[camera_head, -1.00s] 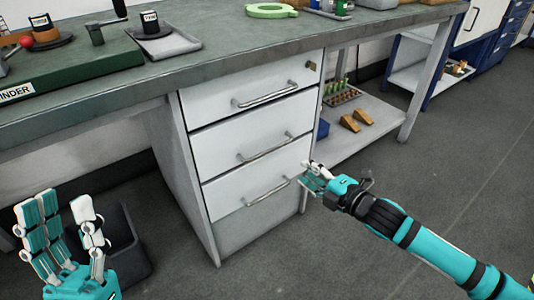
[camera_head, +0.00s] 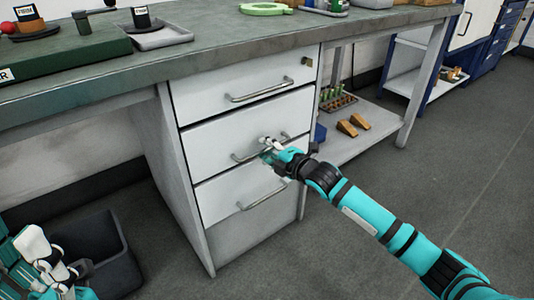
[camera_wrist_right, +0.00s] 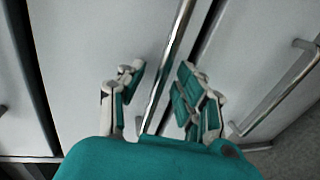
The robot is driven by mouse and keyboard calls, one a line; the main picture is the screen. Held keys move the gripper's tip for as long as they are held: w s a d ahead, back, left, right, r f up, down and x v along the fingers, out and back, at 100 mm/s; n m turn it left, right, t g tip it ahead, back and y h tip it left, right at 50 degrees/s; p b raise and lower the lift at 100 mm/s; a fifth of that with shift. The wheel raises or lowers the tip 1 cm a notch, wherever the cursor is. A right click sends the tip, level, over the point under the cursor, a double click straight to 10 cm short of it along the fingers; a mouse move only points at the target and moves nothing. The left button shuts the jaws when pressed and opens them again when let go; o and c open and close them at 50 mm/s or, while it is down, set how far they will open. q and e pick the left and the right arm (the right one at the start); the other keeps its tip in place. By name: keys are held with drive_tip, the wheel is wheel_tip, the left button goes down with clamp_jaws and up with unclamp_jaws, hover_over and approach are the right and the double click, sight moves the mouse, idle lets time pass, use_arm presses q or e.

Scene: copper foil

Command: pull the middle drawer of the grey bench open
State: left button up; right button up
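The middle drawer (camera_head: 215,138) of the grey bench has a white front, sits flush between the top and bottom drawers and looks closed. Its metal bar handle (camera_head: 243,158) is partly hidden behind my right gripper (camera_head: 267,149). In the right wrist view the handle (camera_wrist_right: 172,60) runs between the spread fingers of my right gripper (camera_wrist_right: 153,95). Those fingers are open on either side of the bar, with gaps still showing. My left gripper (camera_head: 45,268) is at the lower left, away from the drawers and partly cut off; its finger opening is unclear.
The top drawer (camera_head: 215,90) and bottom drawer (camera_head: 225,190) have similar handles. A dark bin (camera_head: 110,255) stands on the floor left of the cabinet. A lower shelf (camera_head: 370,135) at the right holds wooden wedges (camera_head: 352,125). Floor in front is clear.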

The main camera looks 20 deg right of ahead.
drive_tip(key=shift+w, duration=0.1)
drive_tip(key=shift+c, duration=0.2)
clamp_jaws()
idle(0.4)
